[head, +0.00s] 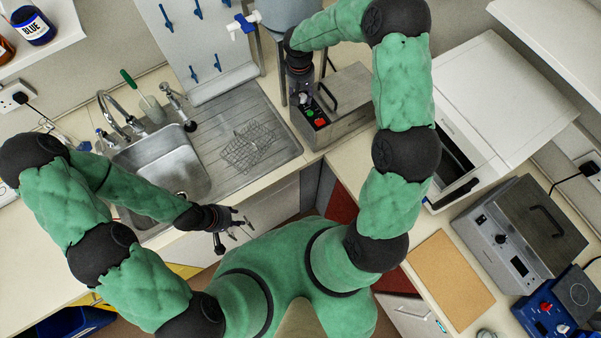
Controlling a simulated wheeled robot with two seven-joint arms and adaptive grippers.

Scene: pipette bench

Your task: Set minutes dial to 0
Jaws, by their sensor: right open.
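A grey metal bench device (345,120) with a black lid handle stands right of the sink. Its front panel carries a green and a red control (320,122). My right gripper (303,98) points down at the left end of this panel and covers part of it. It is open, and I cannot tell whether it touches a knob there. No dial marked in minutes can be read, and any dial under the gripper is hidden. My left gripper (237,230) is open and empty in front of the counter, below the sink, away from the device.
The sink (162,165) with taps and a wire rack (248,147) lies at left. A large white appliance (500,110), a grey lidded box with a knob (520,235) and a blue hotplate (553,308) stand at right. A brown board (447,280) lies on the right counter.

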